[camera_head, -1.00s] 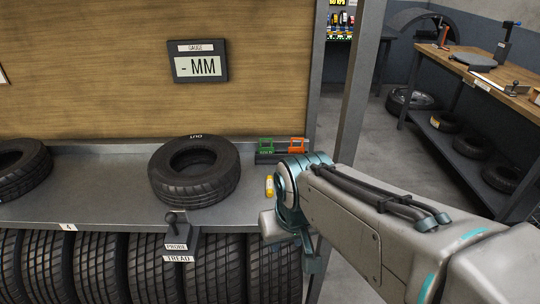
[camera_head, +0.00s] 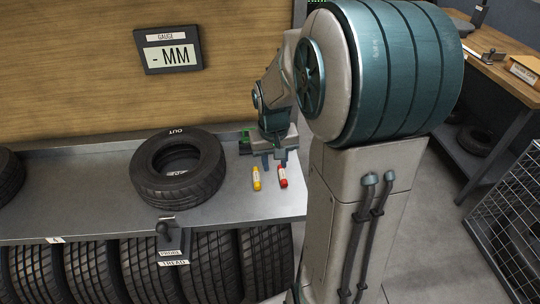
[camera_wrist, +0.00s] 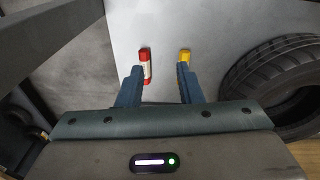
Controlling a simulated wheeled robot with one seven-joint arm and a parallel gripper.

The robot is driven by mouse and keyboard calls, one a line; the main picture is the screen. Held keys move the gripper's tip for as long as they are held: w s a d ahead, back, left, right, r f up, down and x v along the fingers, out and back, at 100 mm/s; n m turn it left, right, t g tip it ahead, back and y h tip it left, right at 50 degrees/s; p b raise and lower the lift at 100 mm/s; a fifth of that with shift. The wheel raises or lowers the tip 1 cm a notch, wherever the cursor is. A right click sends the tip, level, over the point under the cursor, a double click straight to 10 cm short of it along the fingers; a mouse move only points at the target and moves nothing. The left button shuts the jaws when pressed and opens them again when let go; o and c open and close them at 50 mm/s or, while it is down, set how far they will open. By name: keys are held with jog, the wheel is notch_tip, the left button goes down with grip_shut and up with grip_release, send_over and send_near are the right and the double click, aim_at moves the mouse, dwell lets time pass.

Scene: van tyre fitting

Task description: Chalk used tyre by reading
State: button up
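The used tyre (camera_head: 178,190), marked OUT, lies flat on the grey shelf; part of it also shows in the wrist view (camera_wrist: 262,72). The gauge (camera_head: 167,50) reads "- MM". A yellow chalk (camera_head: 257,178) and a red chalk (camera_head: 283,177) lie apart on the shelf, right of the tyre. My gripper (camera_head: 275,160) is open and empty, pointing down just behind the chalks. In the wrist view, the red chalk (camera_wrist: 145,65) shows by the left fingertip and the yellow chalk (camera_wrist: 184,57) by the right one. The probe (camera_head: 170,233) hangs at the shelf's front, labelled PROBE and TREAD.
A green item (camera_head: 246,140) is mostly hidden behind my gripper. Another tyre (camera_head: 9,176) lies at the shelf's left. Several tyres (camera_head: 155,268) stand below. A wire cage (camera_head: 508,225) and a workbench (camera_head: 500,70) are at right. Shelf space around the chalks is clear.

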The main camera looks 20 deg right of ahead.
jog(key=m+p, duration=0.1)
jog(key=p, duration=0.2)
send_over(284, 179)
notch_tip(284, 179, down, 4)
jog(key=shift+g+y, duration=0.3)
jog(key=shift+g, duration=0.1)
notch_tip(284, 179, down, 10)
jog(key=b, duration=0.7)
jog(key=shift+s, duration=0.1)
jog(key=shift+r, duration=0.1)
grip_shut()
notch_tip(284, 179, up, 12)
jog(key=p, duration=0.8)
